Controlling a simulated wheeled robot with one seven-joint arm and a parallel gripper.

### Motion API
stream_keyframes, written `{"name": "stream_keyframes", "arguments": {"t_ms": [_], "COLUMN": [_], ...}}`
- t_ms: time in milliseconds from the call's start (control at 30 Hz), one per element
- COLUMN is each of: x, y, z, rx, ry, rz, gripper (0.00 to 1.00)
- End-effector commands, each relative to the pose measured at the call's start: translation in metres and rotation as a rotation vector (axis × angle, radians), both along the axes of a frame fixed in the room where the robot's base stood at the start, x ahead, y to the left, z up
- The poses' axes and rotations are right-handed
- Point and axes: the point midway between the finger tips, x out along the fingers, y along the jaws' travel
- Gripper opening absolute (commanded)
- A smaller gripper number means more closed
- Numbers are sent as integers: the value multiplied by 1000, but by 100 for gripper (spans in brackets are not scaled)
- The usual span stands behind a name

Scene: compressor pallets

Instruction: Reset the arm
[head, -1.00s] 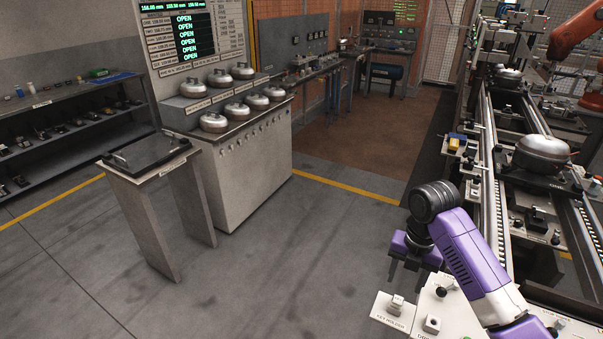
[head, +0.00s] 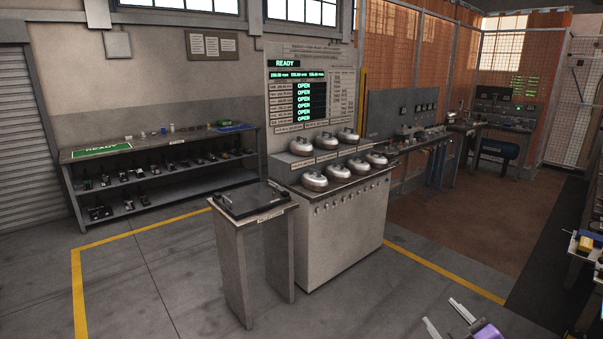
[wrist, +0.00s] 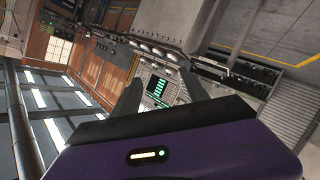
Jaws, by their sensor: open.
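My gripper (head: 447,318) shows at the bottom right of the head view, with its two pale fingers spread apart and part of its purple body cut off by the lower edge. In the wrist view my gripper (wrist: 155,92) has its dark fingers apart with nothing between them. That view is tilted steeply, and the lit panel of the test station appears beyond the fingers. My gripper is in free air and touches nothing that I can see. Most of my arm is outside the head view.
A test station (head: 340,235) with several rounded metal compressors stands mid-floor, its screen reading READY and OPEN. A grey stand (head: 238,262) with a black tray is in front. A shelf (head: 160,170) lines the left wall. Open floor lies around the stand.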

Motion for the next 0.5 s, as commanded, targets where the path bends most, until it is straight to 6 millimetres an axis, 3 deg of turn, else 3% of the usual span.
{"name": "stream_keyframes", "arguments": {"t_ms": [33, 267, 500], "x": [-12, -79, -170], "y": [14, 45, 67], "z": [-1, 2, -1], "rx": [84, 405, 625], "ry": [-48, -251, -377], "rz": [-32, -171, -258], "gripper": [52, 52, 52]}}
